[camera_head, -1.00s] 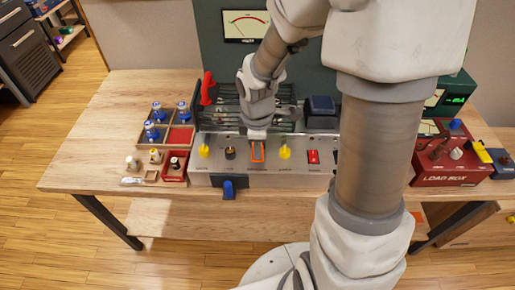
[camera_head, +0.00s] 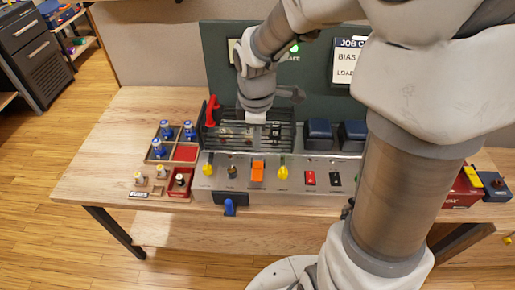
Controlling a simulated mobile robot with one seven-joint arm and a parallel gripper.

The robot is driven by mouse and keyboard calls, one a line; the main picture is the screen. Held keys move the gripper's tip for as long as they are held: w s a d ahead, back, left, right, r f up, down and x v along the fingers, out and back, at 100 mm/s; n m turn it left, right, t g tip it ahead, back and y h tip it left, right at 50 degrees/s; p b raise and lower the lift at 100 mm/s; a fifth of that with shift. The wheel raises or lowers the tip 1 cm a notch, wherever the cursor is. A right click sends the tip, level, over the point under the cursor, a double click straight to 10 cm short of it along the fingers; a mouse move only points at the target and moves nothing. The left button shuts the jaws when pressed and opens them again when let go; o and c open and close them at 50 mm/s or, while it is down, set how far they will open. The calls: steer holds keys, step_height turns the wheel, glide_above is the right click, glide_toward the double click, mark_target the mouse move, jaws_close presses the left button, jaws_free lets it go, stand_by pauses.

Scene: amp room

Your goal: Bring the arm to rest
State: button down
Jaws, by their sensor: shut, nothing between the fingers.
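My upper arm crosses the right side of the picture and hides part of the bench and the red load box (camera_head: 462,190).
A wooden tray (camera_head: 150,158) with blue-topped tubes stands left of the amplifier (camera_head: 208,190). A red lever (camera_head: 212,111) rises at the cage's left end. Two dark transformers (camera_head: 320,133) stand right of the cage. The bench's left end (camera_head: 105,150) is clear.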

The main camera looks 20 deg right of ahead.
steer(key=shift+r, duration=0.8)
steer(key=s+d+r+m+t+p, duration=0.1)
steer(key=s+r+m+t, duration=0.3)
steer(key=s+r+m, duration=0.9)
steer(key=shift+s+d+r+m, duration=0.15)
steer(key=shift+s+d+m, duration=0.05)
steer(key=shift+s+m, duration=0.6)
steer(key=shift+d, duration=0.15)
